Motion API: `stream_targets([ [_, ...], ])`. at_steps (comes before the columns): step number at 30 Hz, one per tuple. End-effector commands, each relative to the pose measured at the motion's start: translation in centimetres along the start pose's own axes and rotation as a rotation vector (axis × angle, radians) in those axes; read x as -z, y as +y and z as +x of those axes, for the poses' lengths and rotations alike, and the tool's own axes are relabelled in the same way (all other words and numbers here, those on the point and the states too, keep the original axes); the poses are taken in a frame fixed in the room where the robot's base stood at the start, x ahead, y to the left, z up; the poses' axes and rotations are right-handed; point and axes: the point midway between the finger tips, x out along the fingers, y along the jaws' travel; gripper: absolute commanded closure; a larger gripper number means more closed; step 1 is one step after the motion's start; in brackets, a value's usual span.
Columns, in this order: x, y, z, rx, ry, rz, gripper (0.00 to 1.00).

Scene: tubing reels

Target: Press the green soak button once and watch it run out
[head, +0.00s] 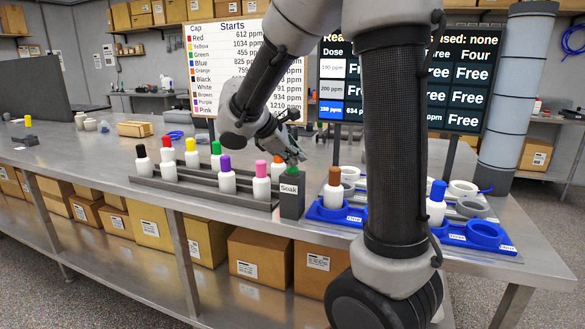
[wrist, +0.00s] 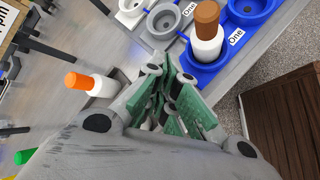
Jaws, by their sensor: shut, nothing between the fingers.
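The soak station is a dark grey block labelled "Soak" (head: 290,196), standing at the right end of the bottle rack. A green button (head: 289,175) shows on its top. My gripper (head: 297,158) is shut and empty, pointing down just above the button. I cannot tell whether the fingertips touch it. In the wrist view my gripper (wrist: 168,85) shows its green-padded fingers together, and the button is hidden behind them. A dark screen (head: 455,75) shows dose rows, several "Free" cells and "used: none"; my arm covers part of it.
The grey rack (head: 200,190) holds several white bottles with coloured caps. A brown-capped bottle (head: 334,190) stands in a blue tray (head: 345,214) right of the block, close to my gripper. A blue-capped bottle (head: 437,205) stands farther right. An orange-capped bottle (wrist: 92,84) shows in the wrist view.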

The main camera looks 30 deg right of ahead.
Motion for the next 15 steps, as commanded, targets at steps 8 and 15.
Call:
stream_targets([
  [8, 0.16, -0.19, 0.26, 0.000, 0.000, 0.000, 1.00],
  [15, 0.31, -0.35, 0.47, 0.000, -0.001, 0.000, 1.00],
])
